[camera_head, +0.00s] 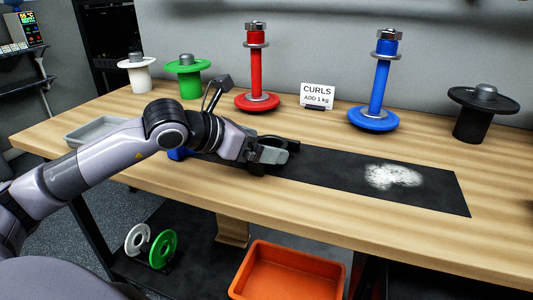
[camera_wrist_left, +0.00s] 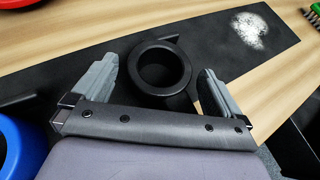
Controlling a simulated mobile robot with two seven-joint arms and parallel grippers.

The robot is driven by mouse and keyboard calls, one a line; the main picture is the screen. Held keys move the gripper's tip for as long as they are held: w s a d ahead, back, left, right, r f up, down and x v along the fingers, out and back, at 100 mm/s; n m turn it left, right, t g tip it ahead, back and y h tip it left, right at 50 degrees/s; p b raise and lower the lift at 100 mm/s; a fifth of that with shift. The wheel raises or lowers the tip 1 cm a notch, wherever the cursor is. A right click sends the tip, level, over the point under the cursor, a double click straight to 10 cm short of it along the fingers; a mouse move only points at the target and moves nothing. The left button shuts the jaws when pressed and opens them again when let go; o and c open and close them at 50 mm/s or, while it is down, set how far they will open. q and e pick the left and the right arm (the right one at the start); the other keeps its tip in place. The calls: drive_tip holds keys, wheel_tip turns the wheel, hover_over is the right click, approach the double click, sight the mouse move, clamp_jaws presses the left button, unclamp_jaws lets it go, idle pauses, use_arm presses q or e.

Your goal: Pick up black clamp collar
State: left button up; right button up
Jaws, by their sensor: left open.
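The black clamp collar (camera_wrist_left: 186,73) is a thick black ring with a tab at its upper right. It lies on the black mat, and in the wrist view it is between the two grey fingers of my left gripper (camera_wrist_left: 160,80), with a gap on each side. In the head view the collar (camera_head: 284,142) shows partly behind my left gripper (camera_head: 268,156), which is open and low over the mat's left part. My right gripper is not in view.
The black mat (camera_head: 335,178) bears a white powder patch (camera_head: 393,176). A blue object (camera_wrist_left: 14,150) lies left of my gripper. Red (camera_head: 256,75) and blue (camera_head: 380,85) posts and a card (camera_head: 317,95) stand behind. An orange bin (camera_head: 290,272) is below the table.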

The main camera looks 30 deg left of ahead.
use_arm(q)
drive_tip(key=c, duration=1.1)
drive_tip(key=shift+r, duration=0.1)
